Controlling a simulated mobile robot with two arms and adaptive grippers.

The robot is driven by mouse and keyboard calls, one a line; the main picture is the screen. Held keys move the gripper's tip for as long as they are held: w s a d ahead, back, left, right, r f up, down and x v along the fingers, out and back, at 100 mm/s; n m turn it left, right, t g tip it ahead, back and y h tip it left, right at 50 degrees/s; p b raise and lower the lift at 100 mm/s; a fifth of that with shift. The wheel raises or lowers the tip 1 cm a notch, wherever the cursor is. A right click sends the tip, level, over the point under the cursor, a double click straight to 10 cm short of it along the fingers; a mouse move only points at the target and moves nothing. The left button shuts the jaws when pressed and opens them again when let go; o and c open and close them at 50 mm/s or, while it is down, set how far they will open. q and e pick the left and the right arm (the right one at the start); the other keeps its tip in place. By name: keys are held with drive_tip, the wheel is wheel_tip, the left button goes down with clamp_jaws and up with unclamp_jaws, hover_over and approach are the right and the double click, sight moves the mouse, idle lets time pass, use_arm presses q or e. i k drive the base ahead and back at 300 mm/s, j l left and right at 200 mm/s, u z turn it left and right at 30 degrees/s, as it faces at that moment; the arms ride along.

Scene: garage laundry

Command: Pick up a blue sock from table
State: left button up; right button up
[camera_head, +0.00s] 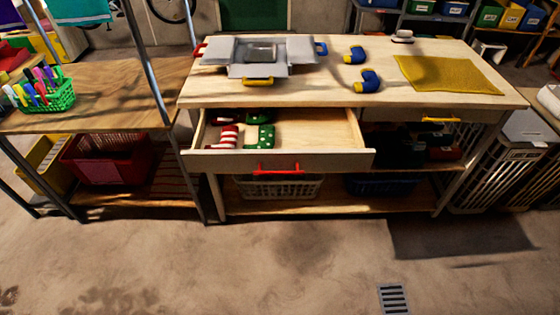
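Two blue socks with yellow parts lie on the wooden table top. One blue sock (357,55) is farther back and the other blue sock (369,82) is nearer the front, just right of the table's middle. They lie apart from each other. The table (320,85) has an open left drawer (310,158) with a red handle. In the drawer lie a red and white striped sock (228,137) and a green sock with white spots (262,134). Neither of my grippers shows in the head view.
A grey box with open flaps (262,52) stands left of the socks. A yellow mat (447,74) lies to their right, with a small pale object (402,36) behind. The open drawer sticks out in front. The floor before the table is clear.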

sight(359, 56)
drive_tip(key=u, duration=0.2)
drive_tip(key=l+u, duration=1.1)
drive_tip(key=k+l, duration=0.05)
